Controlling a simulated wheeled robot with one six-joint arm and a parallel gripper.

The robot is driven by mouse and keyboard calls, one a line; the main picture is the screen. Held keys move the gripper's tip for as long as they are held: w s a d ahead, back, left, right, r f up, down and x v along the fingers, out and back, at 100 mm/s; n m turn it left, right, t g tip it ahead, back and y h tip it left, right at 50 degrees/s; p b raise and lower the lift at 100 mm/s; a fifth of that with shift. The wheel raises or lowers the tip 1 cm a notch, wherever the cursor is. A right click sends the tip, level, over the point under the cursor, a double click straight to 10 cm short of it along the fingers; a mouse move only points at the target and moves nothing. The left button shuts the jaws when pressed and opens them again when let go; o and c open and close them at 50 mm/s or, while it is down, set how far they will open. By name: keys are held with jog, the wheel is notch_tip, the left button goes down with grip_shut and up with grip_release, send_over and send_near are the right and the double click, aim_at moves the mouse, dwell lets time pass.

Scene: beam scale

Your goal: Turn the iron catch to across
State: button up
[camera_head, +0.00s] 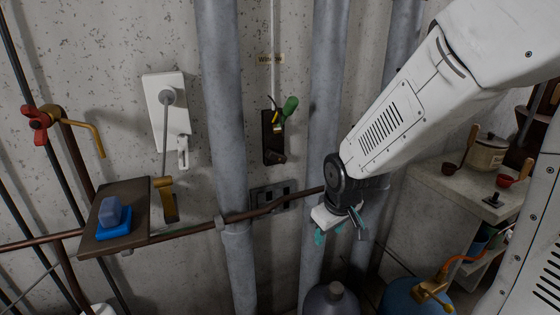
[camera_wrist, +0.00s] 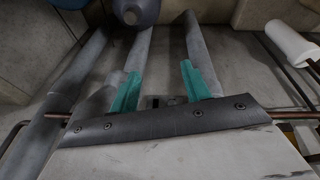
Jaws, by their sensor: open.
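My gripper (camera_head: 338,228) is open and empty in the head view, in front of the grey pipes at right of centre. Its teal fingers stand apart in the wrist view (camera_wrist: 162,88), with a small grey slotted plate partly showing between and beyond them. I cannot pick out the iron catch for certain. A dark wall plate (camera_head: 267,140) with a green-handled part and a small brownish piece low on it hangs left of and above my gripper. A dark slotted plate (camera_head: 264,200) sits on the wall below it, partly behind the copper pipe. My gripper touches neither plate.
Vertical grey pipes (camera_head: 222,130) and a copper pipe (camera_head: 185,231) cross the wall. A white box (camera_head: 155,92) with a hanging rod and a shelf (camera_head: 135,200) with a blue sponge are at left. A grey bottle (camera_head: 330,302) stands below; a counter (camera_head: 435,195) is at right.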

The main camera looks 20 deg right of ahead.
jog(key=w+f+n+t, duration=0.25)
jog(key=w+f, duration=0.25)
jog(key=w, duration=0.3)
jog(key=n+t+y, duration=0.3)
jog(key=n+t, duration=0.4)
jog(key=t, duration=0.5)
send_near(279, 159)
jog(key=w, duration=0.2)
jog(key=shift+n, duration=0.25)
jog(key=w, duration=0.5)
jog(key=w+a, duration=0.1)
jog(key=w, duration=0.1)
jog(key=shift+w+a+f, duration=0.15)
jog(key=shift+w+f, duration=0.1)
jog(key=shift+w, duration=0.05)
jog(key=c, duration=1)
